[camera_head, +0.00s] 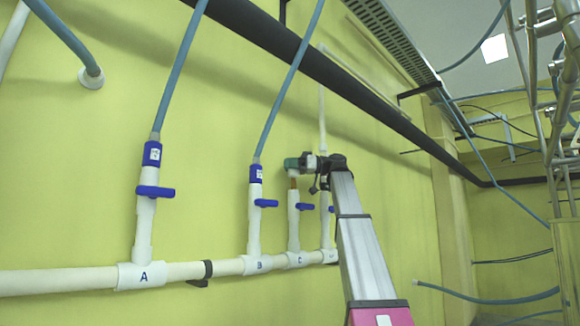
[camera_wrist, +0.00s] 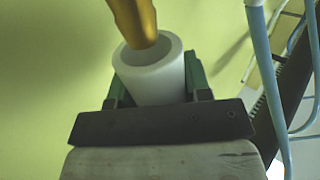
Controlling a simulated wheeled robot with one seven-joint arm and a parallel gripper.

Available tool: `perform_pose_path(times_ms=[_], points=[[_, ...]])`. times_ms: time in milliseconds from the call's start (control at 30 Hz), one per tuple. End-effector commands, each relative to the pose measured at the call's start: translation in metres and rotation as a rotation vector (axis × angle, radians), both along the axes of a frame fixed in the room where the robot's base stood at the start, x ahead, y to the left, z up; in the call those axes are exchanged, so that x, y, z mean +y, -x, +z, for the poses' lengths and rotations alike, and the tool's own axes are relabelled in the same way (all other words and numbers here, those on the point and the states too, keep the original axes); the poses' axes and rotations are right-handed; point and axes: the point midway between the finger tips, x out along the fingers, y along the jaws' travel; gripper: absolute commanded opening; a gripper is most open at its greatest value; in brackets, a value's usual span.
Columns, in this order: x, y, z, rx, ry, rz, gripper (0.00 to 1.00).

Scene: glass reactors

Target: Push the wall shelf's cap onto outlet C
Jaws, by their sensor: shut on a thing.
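My gripper (camera_head: 292,163) is at the top of outlet C (camera_head: 294,222), the upright white pipe third from the left. In the wrist view its green fingers (camera_wrist: 158,80) are shut on a white, hollow, round cap (camera_wrist: 155,85). A brass-coloured stem (camera_wrist: 136,18) reaches from the top of that view to the cap's open mouth, and its end overlaps the opening. How deep it sits inside I cannot tell. Outlet C's blue valve handle (camera_head: 306,206) points right.
Outlet A (camera_head: 143,225) and outlet B (camera_head: 254,225) carry blue hoses beside C. A further outlet (camera_head: 326,228) stands close on the right, partly behind my arm. A white main pipe (camera_head: 60,282) runs below. A dark beam (camera_head: 330,70) crosses above. Loose hoses hang at right.

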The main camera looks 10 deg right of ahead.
Motion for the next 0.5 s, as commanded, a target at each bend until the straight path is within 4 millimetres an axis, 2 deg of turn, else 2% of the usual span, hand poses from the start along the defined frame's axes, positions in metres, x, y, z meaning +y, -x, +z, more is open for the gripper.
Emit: perform_pose_path(times_ms=[500], points=[[0.0, 0.0, -0.011, 0.0, 0.0, 0.0, 0.2]])
